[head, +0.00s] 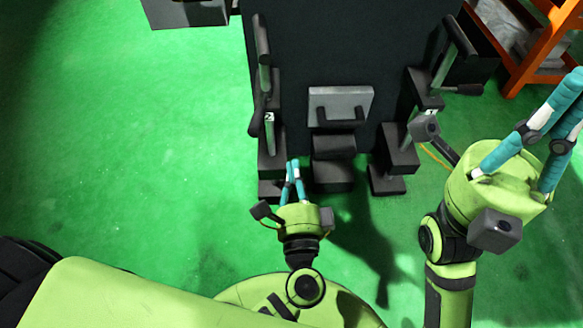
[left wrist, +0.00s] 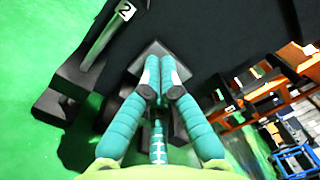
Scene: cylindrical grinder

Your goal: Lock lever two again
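Lever two, a slim metal bar with a white "2" label (head: 269,118), stands upright on the left side of the dark machine. It also shows at the top left of the left wrist view (left wrist: 108,35). My left gripper (head: 294,165) is below and to the right of it in the head view, apart from it. Its teal fingers meet at the tips (left wrist: 160,62) with nothing visible between them. My right gripper (head: 578,90) is raised at the right edge, and one fingertip is cut off by the frame.
A grey plate with a dark handle (head: 341,108) sits mid-machine. A lever labelled "1" (head: 430,112) stands on the right side, near my right gripper. Dark block-like bases (head: 333,175) stick out in front. An orange rack (head: 540,45) is at the top right. The green floor at left is clear.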

